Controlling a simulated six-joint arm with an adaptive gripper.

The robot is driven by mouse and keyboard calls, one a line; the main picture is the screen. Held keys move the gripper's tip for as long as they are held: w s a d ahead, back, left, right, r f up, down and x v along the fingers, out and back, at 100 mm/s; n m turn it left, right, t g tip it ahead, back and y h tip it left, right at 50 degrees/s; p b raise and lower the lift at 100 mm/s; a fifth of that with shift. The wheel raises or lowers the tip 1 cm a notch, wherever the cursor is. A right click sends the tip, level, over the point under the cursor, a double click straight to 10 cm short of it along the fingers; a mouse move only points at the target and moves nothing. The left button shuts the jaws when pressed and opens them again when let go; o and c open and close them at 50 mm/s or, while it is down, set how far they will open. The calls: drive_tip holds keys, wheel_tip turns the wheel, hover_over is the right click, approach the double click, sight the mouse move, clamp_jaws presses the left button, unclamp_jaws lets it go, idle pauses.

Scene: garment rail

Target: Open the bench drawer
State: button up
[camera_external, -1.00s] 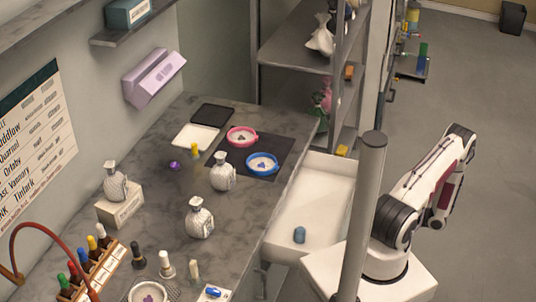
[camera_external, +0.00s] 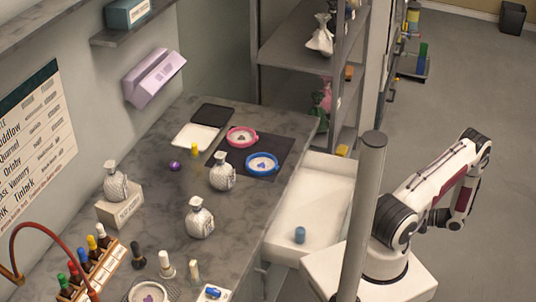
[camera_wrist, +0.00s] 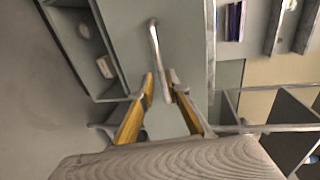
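In the wrist view, a slim metal bar handle (camera_wrist: 156,48) runs along a plain grey-green panel (camera_wrist: 190,35), which may be the drawer front. My gripper (camera_wrist: 161,78) has its yellow-sided fingers on either side of the near part of this bar. The gap between the fingertips is narrow, and I cannot tell whether they touch the bar. In the external view, my gripper is not clearly visible. A white open tray-like compartment (camera_external: 322,190) lies beside the bench (camera_external: 268,195), with a blue cylinder (camera_external: 300,235) inside. I cannot tell whether it is the drawer.
A grey post (camera_external: 364,205) stands between the white compartment and my arm. Shelving (camera_external: 300,50) rises behind the bench. Bottles and dishes crowd the benchtop. Open floor (camera_external: 490,85) lies to the right. An open-fronted compartment (camera_wrist: 75,50) holds pale objects at the wrist view's left.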

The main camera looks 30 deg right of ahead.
drive_tip(key=shift+v, duration=2.65)
